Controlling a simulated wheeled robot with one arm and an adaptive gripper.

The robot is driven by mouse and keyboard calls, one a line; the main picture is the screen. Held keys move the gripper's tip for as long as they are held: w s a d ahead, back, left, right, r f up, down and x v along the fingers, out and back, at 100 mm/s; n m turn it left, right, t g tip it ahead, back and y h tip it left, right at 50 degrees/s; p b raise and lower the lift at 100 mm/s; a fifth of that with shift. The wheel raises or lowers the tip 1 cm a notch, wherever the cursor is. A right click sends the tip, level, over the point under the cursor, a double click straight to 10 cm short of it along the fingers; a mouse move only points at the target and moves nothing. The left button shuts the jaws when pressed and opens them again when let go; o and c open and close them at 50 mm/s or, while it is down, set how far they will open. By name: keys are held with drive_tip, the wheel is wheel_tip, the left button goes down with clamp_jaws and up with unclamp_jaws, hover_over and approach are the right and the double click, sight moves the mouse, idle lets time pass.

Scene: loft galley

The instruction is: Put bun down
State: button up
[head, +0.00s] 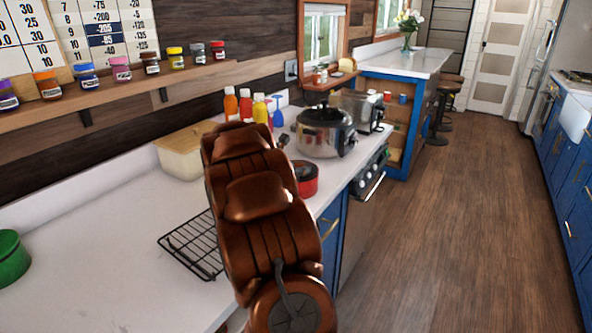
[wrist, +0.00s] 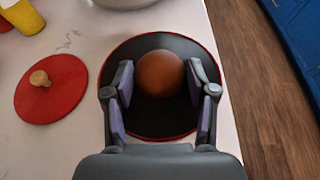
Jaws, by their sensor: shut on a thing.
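The bun (wrist: 160,73) is round and brown in the wrist view. My gripper (wrist: 161,80) is shut on it, with one finger at its left and one at its right. The bun shows against the dark inside of a round red-rimmed pan (wrist: 152,122). Whether it touches the pan's bottom I cannot tell. The red pan also shows in the head view (head: 308,187), partly behind my arm. My gripper and the bun are hidden there.
A red lid (wrist: 62,98) with a wooden knob lies left of the pan. A steel cooker (head: 322,140) stands behind it, with bottles (head: 246,106) to its left. A wire rack (head: 188,252) lies nearer, and a green pot (head: 12,258) stands at far left. Counter between them is clear.

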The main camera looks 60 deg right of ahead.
drive_tip(key=shift+f+b, duration=0.55)
drive_tip(key=shift+b, duration=0.35)
drive_tip(key=o, duration=1)
drive_tip(key=shift+o, duration=0.2)
drive_tip(key=shift+r, duration=0.2)
drive_tip(key=r+p, duration=0.1)
drive_tip(key=p, duration=0.2)
drive_tip(key=shift+r, duration=0.2)
drive_tip(key=shift+a+r+b, duration=0.1)
drive_tip(key=shift+a+b, duration=0.65)
drive_tip(key=shift+a, duration=0.45)
drive_tip(key=b+v, duration=0.2)
drive_tip(key=v, duration=0.7)
drive_tip(key=shift+a+r, duration=0.2)
drive_tip(key=shift+r, duration=0.05)
drive_tip(key=shift+s, duration=0.15)
